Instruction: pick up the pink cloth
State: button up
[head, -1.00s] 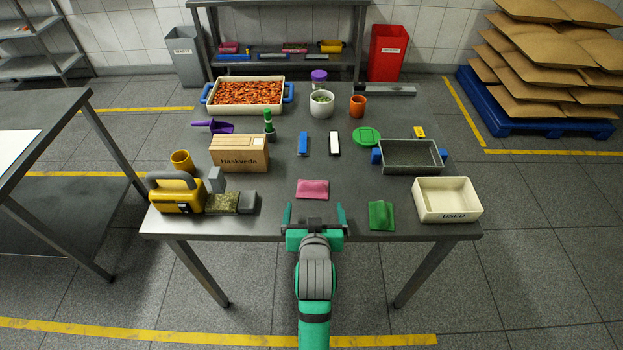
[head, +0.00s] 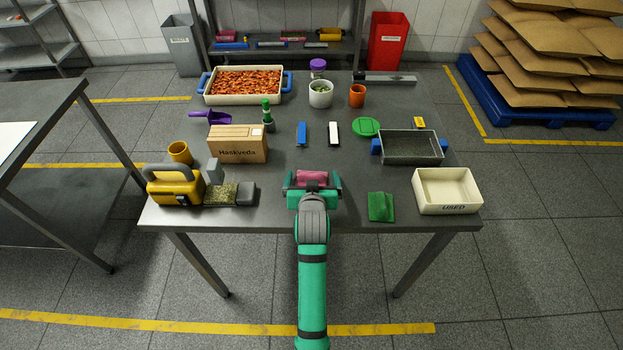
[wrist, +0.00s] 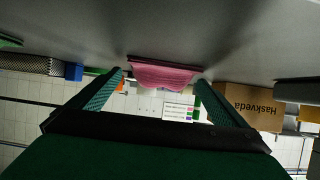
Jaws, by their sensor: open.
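The pink cloth (head: 312,177) lies on the grey metal table near its front edge, in the middle. It also shows in the wrist view (wrist: 163,75), beyond and between my fingertips. My gripper (head: 312,183) is open, with one finger to the left and one to the right of the cloth in the head view. The gripper body hides the near part of the cloth there. In the wrist view the gripper (wrist: 160,84) holds nothing, and I cannot tell whether a finger touches the cloth.
A green cloth (head: 381,207) lies to the right of my gripper, with the cream USED bin (head: 446,208) beyond it. A yellow device (head: 175,190) and a Haskveda box (head: 238,150) stand to the left. Blue (head: 302,134) and white (head: 334,133) items lie behind the pink cloth.

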jog(key=shift+w+f, duration=0.25)
jog(key=shift+w, duration=0.35)
jog(key=c, duration=1.1)
jog(key=shift+r, duration=0.1)
jog(key=shift+r, duration=0.6)
jog(key=s+a+r, duration=0.1)
jog(key=s+r, duration=0.3)
jog(key=s+a+r, duration=0.1)
jog(key=s+r, duration=0.2)
jog(key=s, duration=0.2)
jog(key=s+a+r, duration=0.1)
jog(key=s+r, duration=0.3)
jog(key=shift+s+r, duration=0.3)
jog(key=shift+s, duration=0.05)
